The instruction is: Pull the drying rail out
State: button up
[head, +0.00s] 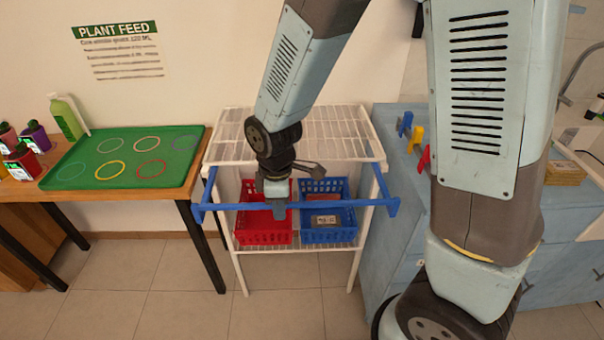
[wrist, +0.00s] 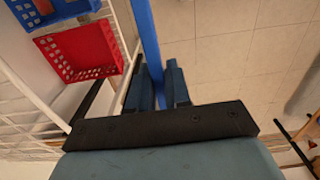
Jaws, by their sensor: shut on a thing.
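The drying rail (head: 350,203) is a blue bar with side arms running back along a white wire rack (head: 240,150). Its front bar lies level across the rack's front and sticks out past both sides. My gripper (head: 278,206) is shut on the bar, left of its middle. In the wrist view the blue rail (wrist: 146,40) runs down between the two dark fingers of my gripper (wrist: 156,78). The fingers hide the gripped part. My arm hides part of the rack top.
A red basket (head: 262,228) and a blue basket (head: 328,228) stand on the rack's lower shelf behind the bar. A table with a green tray (head: 110,180) stands left. A blue cabinet (head: 396,240) stands close on the right. The floor in front is clear.

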jog(key=shift+s+a, duration=0.15)
jog(key=shift+s, duration=1.6)
jog(key=o, duration=1.2)
jog(key=shift+r, duration=3.5)
